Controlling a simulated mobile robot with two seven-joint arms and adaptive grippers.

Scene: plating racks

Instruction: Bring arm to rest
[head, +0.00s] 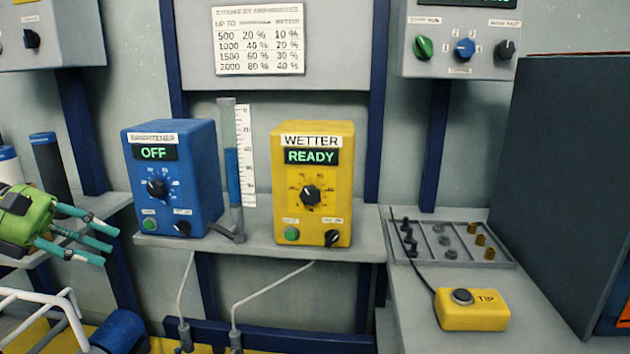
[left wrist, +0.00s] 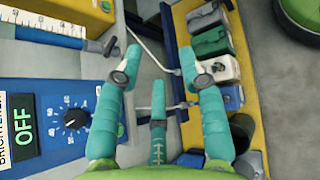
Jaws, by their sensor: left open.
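My left gripper (head: 98,240) is at the left edge of the head view, green with teal fingers. Its fingers are spread and empty, to the left of the blue brightener box (head: 203,180), whose display reads OFF. In the left wrist view the open fingers (left wrist: 160,75) point away from the camera, with the blue box (left wrist: 60,90) close on the left. The yellow wetter box (head: 263,180) reads READY and stands on the shelf in the middle of the head view. My right gripper is in neither view.
A sight tube (head: 232,175) with a blue column stands between the boxes. A grey tray (head: 465,232) with small knobs and a yellow TIP button box (head: 470,315) lie on the right bench. A white tubular frame (head: 40,300) is below my gripper. Several containers (left wrist: 212,40) stand on a yellow surface.

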